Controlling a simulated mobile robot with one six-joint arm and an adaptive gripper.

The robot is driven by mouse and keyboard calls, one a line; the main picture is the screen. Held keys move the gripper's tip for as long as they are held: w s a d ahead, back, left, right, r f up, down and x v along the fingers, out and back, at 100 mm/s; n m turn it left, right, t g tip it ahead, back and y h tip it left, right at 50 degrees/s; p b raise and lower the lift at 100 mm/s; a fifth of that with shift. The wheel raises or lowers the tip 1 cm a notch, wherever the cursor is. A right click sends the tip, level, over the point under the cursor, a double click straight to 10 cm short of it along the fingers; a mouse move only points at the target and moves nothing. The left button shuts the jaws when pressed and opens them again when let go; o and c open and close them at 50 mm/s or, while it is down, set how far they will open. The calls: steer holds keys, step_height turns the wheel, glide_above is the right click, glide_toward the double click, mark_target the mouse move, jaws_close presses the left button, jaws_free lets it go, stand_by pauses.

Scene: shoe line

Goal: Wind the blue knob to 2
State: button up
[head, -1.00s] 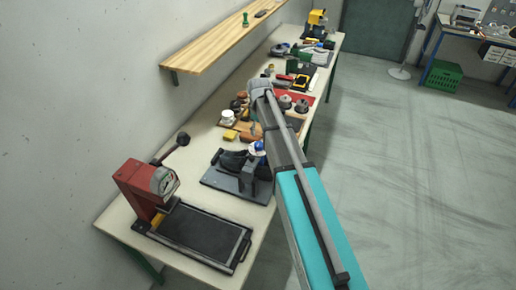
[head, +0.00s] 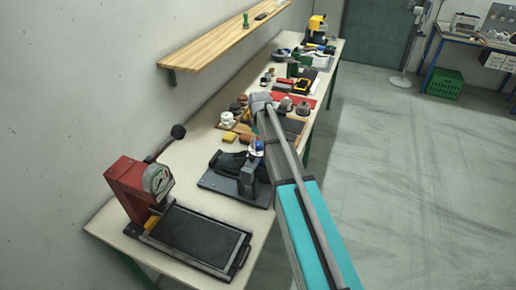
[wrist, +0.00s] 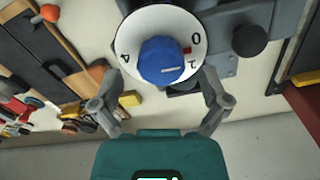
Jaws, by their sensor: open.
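The blue knob (wrist: 161,60) sits in the middle of a white round dial (wrist: 142,22) with dark figures round its rim. A 0 is at the right, with a red mark beside it. The pale line on the knob points to lower right; the exact figure it meets is hard to tell. My gripper (wrist: 160,78) is open, its two fingers apart on either side of the knob's lower part, seemingly not touching it. In the head view the knob (head: 258,145) is small, on a dark fixture (head: 246,178), and my arm hides the fingers.
A red press with a gauge (head: 140,190) and a black plate (head: 195,240) stand at the near end of the bench. Several tools, jars and blocks crowd the bench beyond. A wooden shelf (head: 225,40) is on the wall. Open floor lies right.

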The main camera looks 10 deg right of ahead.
steer(key=shift+f+b, duration=0.45)
steer(key=shift+f, duration=0.2)
steer(key=c, duration=1.1)
steer(key=shift+a, duration=0.1)
steer(key=shift+c, duration=0.2)
